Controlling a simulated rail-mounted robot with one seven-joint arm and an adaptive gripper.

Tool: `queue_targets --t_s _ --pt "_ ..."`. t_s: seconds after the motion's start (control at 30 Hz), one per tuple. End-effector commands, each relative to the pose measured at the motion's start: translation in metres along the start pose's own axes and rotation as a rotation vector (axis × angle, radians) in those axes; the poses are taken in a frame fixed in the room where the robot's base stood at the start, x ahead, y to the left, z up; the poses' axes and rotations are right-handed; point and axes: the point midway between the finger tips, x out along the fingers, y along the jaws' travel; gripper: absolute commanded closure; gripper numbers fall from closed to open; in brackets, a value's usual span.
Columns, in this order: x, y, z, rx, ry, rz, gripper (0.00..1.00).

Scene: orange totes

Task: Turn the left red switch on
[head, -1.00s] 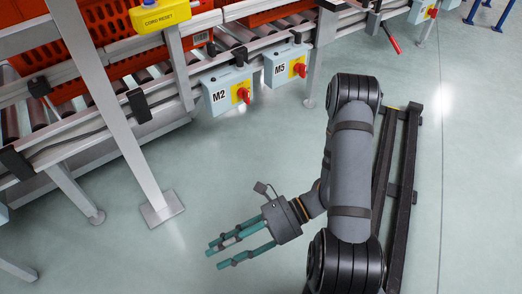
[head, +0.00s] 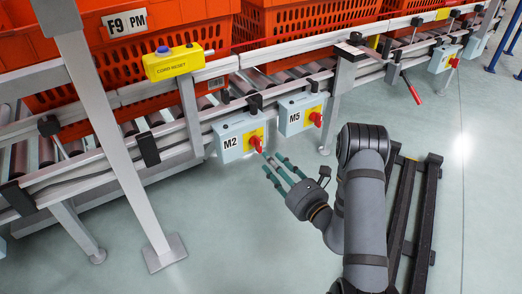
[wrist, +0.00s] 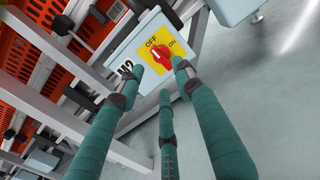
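The left red switch (head: 255,142) is a knob on a yellow plate on the pale blue box marked M2 (head: 229,146). In the wrist view the red knob (wrist: 162,55) sits between the words OFF and ON, and its exact setting is hard to tell. My gripper (head: 277,160) has teal fingers pointing at the M2 box from the lower right. In the wrist view the fingertips (wrist: 158,72) are spread just short of the knob, with nothing between them. I cannot tell whether any finger touches the plate.
A second box marked M5 (head: 295,117) with its own red switch (head: 316,118) hangs close by on the right. A yellow cord reset box (head: 173,62) and orange totes (head: 118,58) are above on the roller conveyor. A metal post (head: 118,150) stands left. The floor below is open.

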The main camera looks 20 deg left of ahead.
Motion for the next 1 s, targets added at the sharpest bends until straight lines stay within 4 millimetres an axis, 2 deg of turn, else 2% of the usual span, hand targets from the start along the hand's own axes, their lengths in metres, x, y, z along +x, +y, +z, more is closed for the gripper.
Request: queue_targets --t_s 0.2,0.4,0.8,1.0 --pt "0.039 0.001 0.000 -0.002 -0.004 0.004 0.65" --pt "0.063 0.001 0.000 0.000 -0.003 0.002 0.65" --pt "0.070 0.000 0.000 0.004 0.000 0.000 0.65" --pt "0.070 0.000 0.000 0.004 0.000 0.000 0.77"
